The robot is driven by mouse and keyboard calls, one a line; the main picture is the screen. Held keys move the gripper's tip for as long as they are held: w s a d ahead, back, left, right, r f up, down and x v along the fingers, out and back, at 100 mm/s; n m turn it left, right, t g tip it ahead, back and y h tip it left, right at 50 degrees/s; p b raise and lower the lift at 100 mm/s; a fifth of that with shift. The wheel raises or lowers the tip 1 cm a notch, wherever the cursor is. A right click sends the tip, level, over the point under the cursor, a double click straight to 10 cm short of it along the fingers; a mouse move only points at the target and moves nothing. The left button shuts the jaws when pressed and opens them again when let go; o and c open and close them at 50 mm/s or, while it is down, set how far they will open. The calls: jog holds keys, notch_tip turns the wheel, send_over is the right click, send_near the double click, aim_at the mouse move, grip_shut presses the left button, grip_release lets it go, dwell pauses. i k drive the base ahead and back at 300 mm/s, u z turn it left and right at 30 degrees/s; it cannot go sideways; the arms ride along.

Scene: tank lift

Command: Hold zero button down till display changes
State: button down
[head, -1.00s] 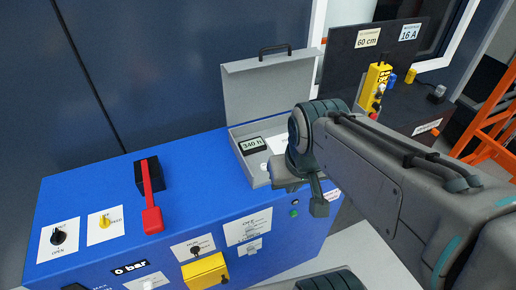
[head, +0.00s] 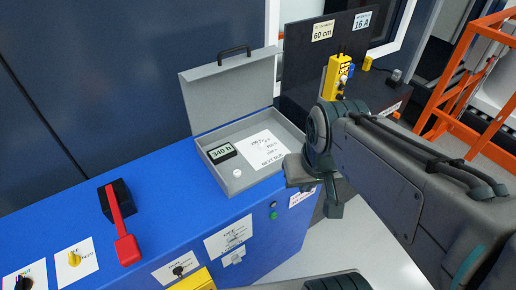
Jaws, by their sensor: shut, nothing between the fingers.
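A grey box with its lid open (head: 228,95) sits on the blue cabinet. Inside it, a small black display (head: 222,153) reads "340 h". A round white button (head: 237,172) is in front of the display; no label on it is readable, so I cannot tell if it is the zero button. A white card (head: 264,150) lies right of the display, with text ending in what looks like "NEXT DUE". My gripper (head: 334,207) is shut and empty, right of the box and apart from the button.
The blue cabinet (head: 150,190) carries a red-handled lever (head: 122,225), a yellow knob (head: 74,258) and a green button (head: 273,215). A dark panel with a yellow control box (head: 338,78) stands behind my arm. An orange frame (head: 455,95) is at right.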

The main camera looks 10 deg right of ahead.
aim_at(237, 173)
jog(key=z, duration=1.9)
jog(key=k, duration=1.05)
jog(key=u, duration=1.25)
jog(key=i, duration=0.55)
